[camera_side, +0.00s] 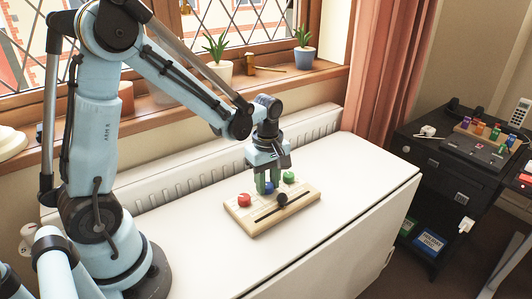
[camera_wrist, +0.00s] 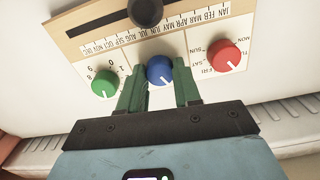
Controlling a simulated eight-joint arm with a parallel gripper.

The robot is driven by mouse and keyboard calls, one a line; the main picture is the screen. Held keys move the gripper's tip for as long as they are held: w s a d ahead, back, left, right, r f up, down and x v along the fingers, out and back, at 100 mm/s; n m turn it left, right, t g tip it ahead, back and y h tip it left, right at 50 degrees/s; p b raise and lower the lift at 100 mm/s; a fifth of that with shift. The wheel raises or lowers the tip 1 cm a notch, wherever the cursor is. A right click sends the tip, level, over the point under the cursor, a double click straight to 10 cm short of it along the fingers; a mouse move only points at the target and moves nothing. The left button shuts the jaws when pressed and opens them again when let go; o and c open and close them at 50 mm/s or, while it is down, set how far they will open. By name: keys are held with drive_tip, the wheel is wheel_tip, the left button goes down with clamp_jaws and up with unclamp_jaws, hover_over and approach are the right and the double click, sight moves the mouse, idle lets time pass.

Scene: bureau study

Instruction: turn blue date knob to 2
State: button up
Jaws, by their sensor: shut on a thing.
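A pale wooden date board (camera_side: 243,216) lies on the white surface. It carries a red knob (camera_side: 244,200), a blue knob (camera_side: 267,187) and a green knob (camera_side: 289,177). My gripper (camera_side: 268,180) reaches down from above with green fingers. In the wrist view the fingers (camera_wrist: 160,76) stand on either side of the blue knob (camera_wrist: 158,69) and are shut on it. A white pointer line shows on the blue knob's lower edge. The numbers around it are largely hidden by the fingers. The green knob (camera_wrist: 104,84) and red knob (camera_wrist: 224,55) stand clear on either side.
A black ball-topped slider (camera_side: 282,199) sits in a slot at the board's front, beside a month scale in the wrist view. The white surface (camera_side: 345,190) is clear around the board. A ribbed radiator and a windowsill with potted plants (camera_side: 304,56) stand behind.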

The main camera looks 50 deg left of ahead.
sight(267, 185)
drive_tip(key=shift+m, duration=0.3)
drive_tip(key=m, duration=0.4)
drive_tip(key=shift+m, duration=2.5)
drive_tip(key=o, duration=1.1)
drive_tip(key=shift+c, duration=0.2)
drive_tip(key=shift+r, duration=0.1)
wheel_tip(267, 185, up, 12)
